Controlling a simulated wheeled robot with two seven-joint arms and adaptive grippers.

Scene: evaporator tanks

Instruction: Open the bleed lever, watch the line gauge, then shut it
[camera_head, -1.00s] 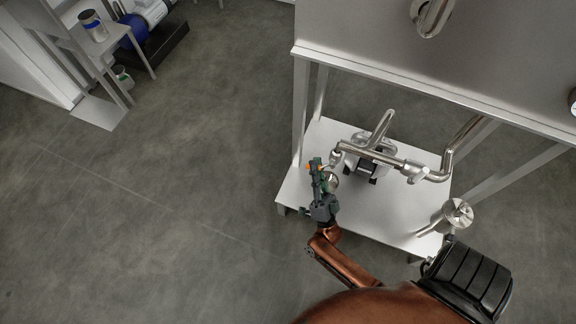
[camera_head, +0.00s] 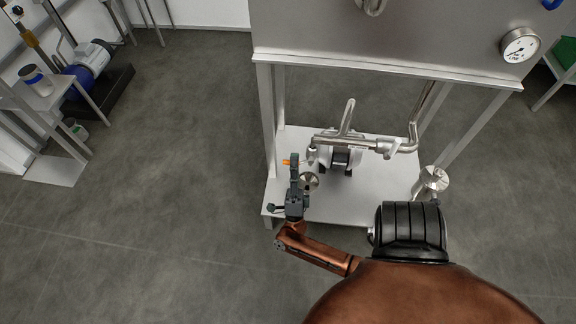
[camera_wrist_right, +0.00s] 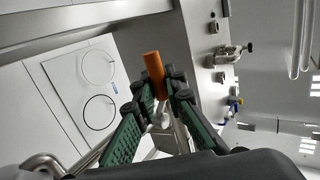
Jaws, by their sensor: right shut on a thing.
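The bleed lever, with an orange grip (camera_head: 287,162), is at the left end of the steel pipework in the head view. My right gripper (camera_head: 294,164) is there, and the orange end pokes out to its left. In the right wrist view the fingers (camera_wrist_right: 160,92) are shut on the orange lever (camera_wrist_right: 153,68), which sticks out beyond the tips. The line gauge (camera_head: 519,45), a round white dial, is on the steel panel at the upper right. Its dark needle slants to the lower left; the figures are too small to read.
The pipework (camera_head: 352,140) and a pump stand on a low steel shelf (camera_head: 375,205) between frame legs (camera_head: 269,130). Open floor (camera_head: 170,150) lies to the left, with a side table (camera_head: 42,98) beyond.

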